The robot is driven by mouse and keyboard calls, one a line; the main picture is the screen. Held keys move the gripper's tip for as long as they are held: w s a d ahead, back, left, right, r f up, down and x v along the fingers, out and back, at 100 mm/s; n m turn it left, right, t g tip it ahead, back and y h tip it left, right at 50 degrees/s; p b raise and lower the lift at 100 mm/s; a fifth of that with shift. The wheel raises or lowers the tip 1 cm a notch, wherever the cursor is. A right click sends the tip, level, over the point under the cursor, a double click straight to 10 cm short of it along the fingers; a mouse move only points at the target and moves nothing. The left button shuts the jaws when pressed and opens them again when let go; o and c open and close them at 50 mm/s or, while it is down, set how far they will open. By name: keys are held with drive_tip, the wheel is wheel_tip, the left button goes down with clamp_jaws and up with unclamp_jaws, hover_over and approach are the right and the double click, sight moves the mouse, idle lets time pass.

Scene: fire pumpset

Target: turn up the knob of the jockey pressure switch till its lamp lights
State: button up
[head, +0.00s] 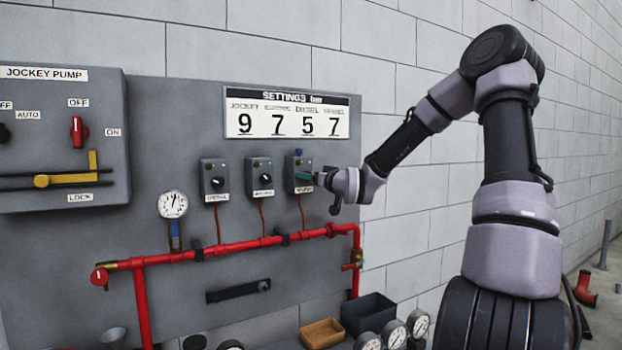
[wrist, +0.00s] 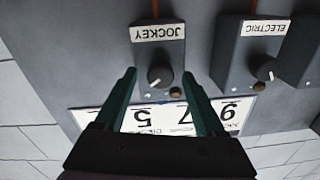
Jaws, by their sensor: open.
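The jockey pressure switch (wrist: 158,45) is a grey box labelled JOCKEY, upside down in the wrist view. In the head view it is the rightmost of three switch boxes (head: 291,178), partly hidden by my gripper. Its round dark knob (wrist: 160,77) has a pale pointer mark. A small brownish lamp (wrist: 176,92) beside the knob looks unlit. My gripper (wrist: 159,75) is open, with one green finger on each side of the knob and gaps between. I cannot tell how far the fingertips are from the box. My gripper (head: 301,165) also shows at the box in the head view.
The electric switch (wrist: 254,50) stands beside the jockey switch. A settings board (head: 287,112) above reads 9 under JOCKEY. A red pipe (head: 230,247) runs below the boxes. The jockey pump panel (head: 60,140) is at left. Bins (head: 367,312) and gauges stand low down.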

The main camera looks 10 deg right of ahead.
drive_tip(key=v, duration=1)
drive_tip(key=shift+s, duration=0.35)
drive_tip(key=shift+d, duration=0.1)
drive_tip(key=w+a+n, duration=0.1)
drive_tip(key=w, duration=0.2)
drive_tip(key=w+a+n, duration=0.1)
drive_tip(key=w, duration=0.2)
drive_tip(key=w+a+n, duration=0.1)
drive_tip(key=w, duration=0.2)
drive_tip(key=shift+w+a+n, duration=0.25)
drive_tip(key=shift+w+n, duration=0.05)
drive_tip(key=shift+w, duration=0.1)
clamp_jaws()
